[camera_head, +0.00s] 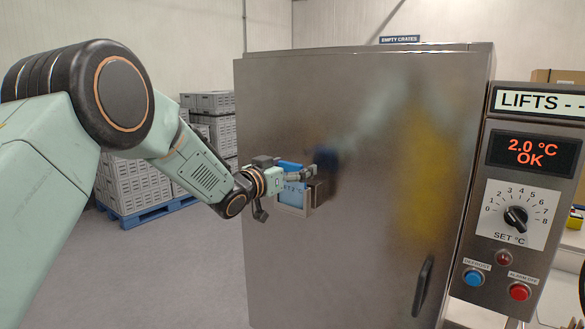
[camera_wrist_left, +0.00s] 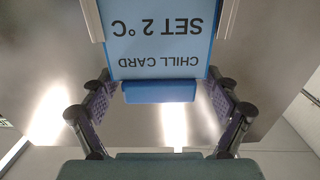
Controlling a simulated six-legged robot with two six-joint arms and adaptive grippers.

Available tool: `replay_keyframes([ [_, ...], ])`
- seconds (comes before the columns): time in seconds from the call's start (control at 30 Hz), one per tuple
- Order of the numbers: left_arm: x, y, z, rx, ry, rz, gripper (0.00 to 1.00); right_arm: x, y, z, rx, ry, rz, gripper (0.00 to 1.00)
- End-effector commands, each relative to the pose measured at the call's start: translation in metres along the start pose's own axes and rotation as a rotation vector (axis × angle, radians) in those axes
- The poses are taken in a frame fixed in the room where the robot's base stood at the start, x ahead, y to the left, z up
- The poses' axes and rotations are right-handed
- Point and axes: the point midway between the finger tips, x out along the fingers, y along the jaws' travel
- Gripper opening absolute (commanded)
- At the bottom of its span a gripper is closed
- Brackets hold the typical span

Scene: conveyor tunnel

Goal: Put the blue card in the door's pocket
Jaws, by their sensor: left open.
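The blue card (camera_wrist_left: 160,62), printed CHILL CARD SET 2 °C, shows upside down in the left wrist view. It also shows on the steel door in the head view (camera_head: 291,192). It sits upright in the door's pocket, whose pale side rails (camera_wrist_left: 229,18) flank it; the pocket's lower edge (camera_head: 291,211) shows in the head view. The card's blue top edge (camera_wrist_left: 160,92) sticks out. My left gripper (camera_head: 288,192) is open, its fingers spread on either side of this edge with gaps, apart from the card. My right gripper is not in view.
The steel cabinet door (camera_head: 370,130) fills the middle and has a dark handle (camera_head: 424,285) at lower right. A control panel (camera_head: 520,190) with a dial and buttons stands to the right. Grey crates (camera_head: 135,188) on a blue pallet (camera_head: 150,213) stand behind at left.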

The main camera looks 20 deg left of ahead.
Motion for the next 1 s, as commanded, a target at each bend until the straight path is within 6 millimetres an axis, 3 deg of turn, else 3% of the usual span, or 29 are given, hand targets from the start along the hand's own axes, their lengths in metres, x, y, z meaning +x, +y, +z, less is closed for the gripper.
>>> replay_keyframes([
  [0.27, -0.017, -0.001, -0.001, -0.002, 0.001, -0.002, 0.88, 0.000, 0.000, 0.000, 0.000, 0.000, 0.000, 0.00],
  [0.8, -0.102, -0.001, -0.001, -0.005, 0.001, -0.003, 0.88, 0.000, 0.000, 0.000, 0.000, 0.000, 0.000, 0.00],
  [1.0, -0.118, 0.000, 0.000, -0.001, 0.000, -0.001, 0.88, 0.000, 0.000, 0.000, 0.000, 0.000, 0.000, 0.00],
])
